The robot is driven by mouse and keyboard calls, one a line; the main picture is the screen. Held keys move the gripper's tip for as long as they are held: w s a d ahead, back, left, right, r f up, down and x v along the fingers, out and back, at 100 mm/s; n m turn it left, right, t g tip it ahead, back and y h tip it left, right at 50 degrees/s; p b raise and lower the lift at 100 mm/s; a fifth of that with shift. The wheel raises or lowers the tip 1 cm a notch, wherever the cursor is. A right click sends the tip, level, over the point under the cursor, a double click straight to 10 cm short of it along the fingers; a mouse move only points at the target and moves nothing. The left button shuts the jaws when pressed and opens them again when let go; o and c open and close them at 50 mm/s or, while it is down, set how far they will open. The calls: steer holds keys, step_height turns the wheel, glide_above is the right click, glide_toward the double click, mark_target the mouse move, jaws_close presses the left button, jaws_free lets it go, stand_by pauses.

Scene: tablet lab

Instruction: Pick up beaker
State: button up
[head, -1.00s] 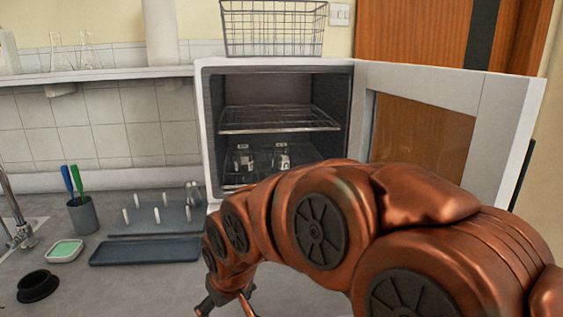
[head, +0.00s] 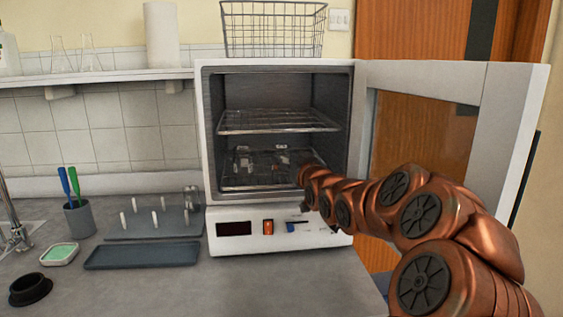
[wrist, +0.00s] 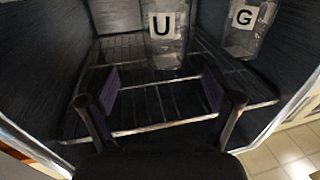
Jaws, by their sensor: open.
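A clear glass beaker labelled U (wrist: 165,48) stands on the oven's lower wire rack (wrist: 140,125). A second glass beaker labelled G (wrist: 246,30) stands to its right. In the head view, two small glass vessels, one at left (head: 243,158) and one at right (head: 281,160), show on that rack, with labels too small to read. My gripper (wrist: 161,95) is open and empty, its dark purple pads spread wide over the rack. The U beaker is ahead of the gap between the fingers, apart from them. In the head view the gripper is mostly hidden at the oven mouth.
The white oven (head: 282,208) has its door (head: 455,90) swung open to the right. An upper wire rack (head: 280,122) lies above the beakers. A drying rack (head: 155,222), a grey tray (head: 142,254) and a pen cup (head: 79,219) stand on the left bench.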

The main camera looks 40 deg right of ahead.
mark_target(281, 146)
steer(key=shift+x, duration=1.05)
steer(key=shift+a+p+x, duration=0.2)
steer(key=shift+p+x, duration=0.35)
steer(key=shift+x, duration=0.45)
steer(key=shift+a+p+x, duration=0.2)
steer(key=shift+p+x, duration=0.3)
steer(key=shift+x, duration=1.25)
steer(key=shift+f, duration=0.2)
steer(key=c, duration=1.3)
steer(key=shift+r, duration=0.1)
steer(key=shift+r+b, duration=0.35)
steer(key=shift+r, duration=1.35)
steer(key=s+b, duration=0.1)
steer(key=s, duration=0.4)
steer(key=s+a+r+b, duration=0.1)
steer(key=s, duration=0.4)
steer(key=s+b, duration=0.1)
steer(key=s, duration=0.5)
steer(key=shift+a+r, duration=0.15)
steer(key=shift+r, duration=0.05)
